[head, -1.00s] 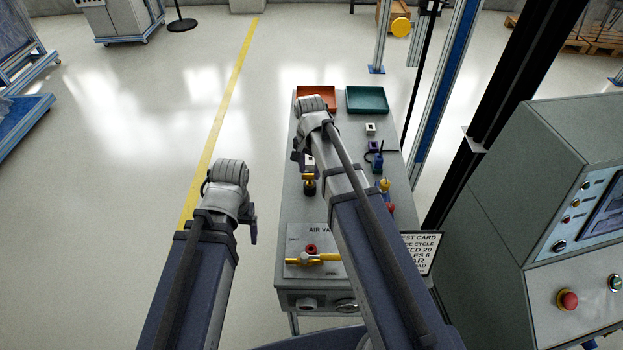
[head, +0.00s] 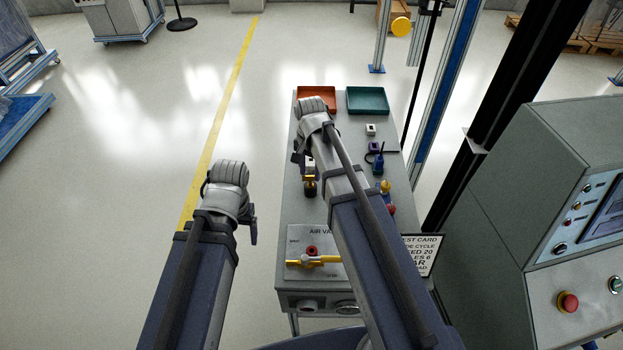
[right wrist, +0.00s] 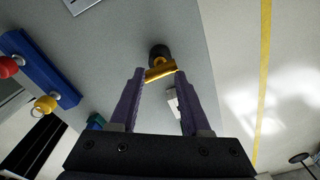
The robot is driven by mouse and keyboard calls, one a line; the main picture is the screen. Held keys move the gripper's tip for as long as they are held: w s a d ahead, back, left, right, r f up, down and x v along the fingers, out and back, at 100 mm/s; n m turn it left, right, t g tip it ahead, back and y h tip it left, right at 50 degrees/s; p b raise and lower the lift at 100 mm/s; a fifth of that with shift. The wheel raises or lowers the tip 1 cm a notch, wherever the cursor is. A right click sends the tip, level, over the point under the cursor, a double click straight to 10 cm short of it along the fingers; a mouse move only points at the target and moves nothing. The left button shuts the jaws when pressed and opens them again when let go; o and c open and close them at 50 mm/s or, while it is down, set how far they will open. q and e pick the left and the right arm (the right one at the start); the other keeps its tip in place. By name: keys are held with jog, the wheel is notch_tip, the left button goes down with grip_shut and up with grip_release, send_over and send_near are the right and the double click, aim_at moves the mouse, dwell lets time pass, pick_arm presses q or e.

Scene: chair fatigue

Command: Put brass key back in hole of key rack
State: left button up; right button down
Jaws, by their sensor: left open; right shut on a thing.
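My right gripper (right wrist: 160,82) is shut on the brass key (right wrist: 161,70), a yellow-gold piece between its purple fingertips. A round black part (right wrist: 158,52) shows just beyond the brass; I cannot tell whether it belongs to the key. In the head view the brass key (head: 309,178) shows beside my right gripper (head: 297,158), over the grey bench. A blue bar (right wrist: 40,68), which may be the key rack, carries a red knob (right wrist: 8,66) and a yellow one (right wrist: 45,103). No hole is clearly visible. My left gripper (head: 251,228) is open and empty, left of the bench.
A test card (head: 420,252) and a grey console (head: 510,190) stand to the right.

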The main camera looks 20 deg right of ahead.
jog(key=shift+a+r+g+p, duration=0.15)
jog(key=shift+g+p, duration=0.15)
jog(key=shift+p, duration=1.3)
pick_arm(q)
jog(key=shift+w+d+r+p, duration=0.1)
jog(key=shift+w+r+p, duration=0.1)
jog(key=shift+w+r, duration=0.3)
jog(key=shift+w+r+p, duration=0.2)
jog(key=shift+w+r, duration=0.05)
jog(key=shift+w, duration=0.35)
pick_arm(e)
jog(key=shift+w+d+r, duration=0.2)
jog(key=shift+w+r, duration=0.05)
jog(key=shift+r, duration=0.05)
notch_tip(320, 180, up, 4)
jog(key=p, duration=0.4)
jog(key=shift+w+r, duration=0.1)
pick_arm(q)
notch_tip(320, 180, up, 4)
jog(key=shift+r, duration=0.1)
pick_arm(e)
jog(key=c, duration=1.1)
grip_release()
